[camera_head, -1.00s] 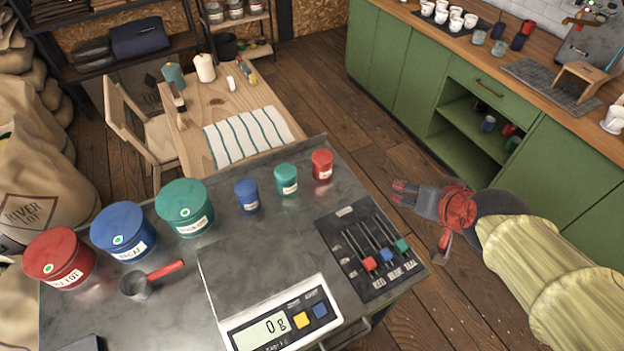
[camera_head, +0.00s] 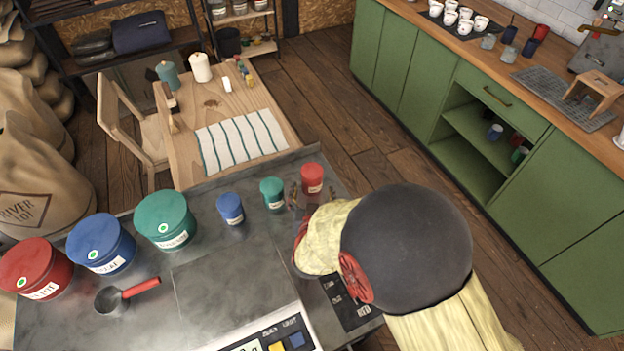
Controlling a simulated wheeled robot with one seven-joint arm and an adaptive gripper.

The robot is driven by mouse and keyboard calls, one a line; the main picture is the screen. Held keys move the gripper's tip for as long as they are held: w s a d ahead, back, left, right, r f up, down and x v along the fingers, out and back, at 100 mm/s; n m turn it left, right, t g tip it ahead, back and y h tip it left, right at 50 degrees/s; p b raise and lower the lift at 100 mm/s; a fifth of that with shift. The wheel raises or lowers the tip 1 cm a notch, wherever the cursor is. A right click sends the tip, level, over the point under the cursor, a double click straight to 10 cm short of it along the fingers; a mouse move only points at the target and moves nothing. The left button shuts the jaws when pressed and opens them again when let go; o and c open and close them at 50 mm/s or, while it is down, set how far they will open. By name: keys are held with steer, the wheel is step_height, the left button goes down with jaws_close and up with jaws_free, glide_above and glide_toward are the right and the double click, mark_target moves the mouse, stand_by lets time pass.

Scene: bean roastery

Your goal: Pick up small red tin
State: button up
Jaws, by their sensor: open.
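The small red tin (camera_head: 312,177) stands upright at the far right corner of the grey metal table (camera_head: 232,278), its pale label facing me. My gripper (camera_head: 301,198) is just in front of the tin, low over the table. It is open, with its dark fingers partly hidden behind my wrist and sleeve. I cannot tell whether the fingers touch the tin. The small green tin (camera_head: 272,191) stands close to the left of the red tin and the gripper.
A small blue tin (camera_head: 230,208) and large green (camera_head: 165,219), blue (camera_head: 101,243) and red tins (camera_head: 36,267) stand in a row leftward. A red-handled scoop (camera_head: 122,295), a scale (camera_head: 272,335) and a slider panel (camera_head: 352,306) share the table. My arm covers part of the panel.

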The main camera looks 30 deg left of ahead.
steer(key=x, duration=0.2)
steer(key=b+x, duration=0.1)
steer(key=x, duration=0.4)
steer(key=shift+a+r+b, duration=0.25)
steer(key=shift+r+b, duration=0.05)
steer(key=shift+c, duration=0.7)
steer(key=c, duration=1.3)
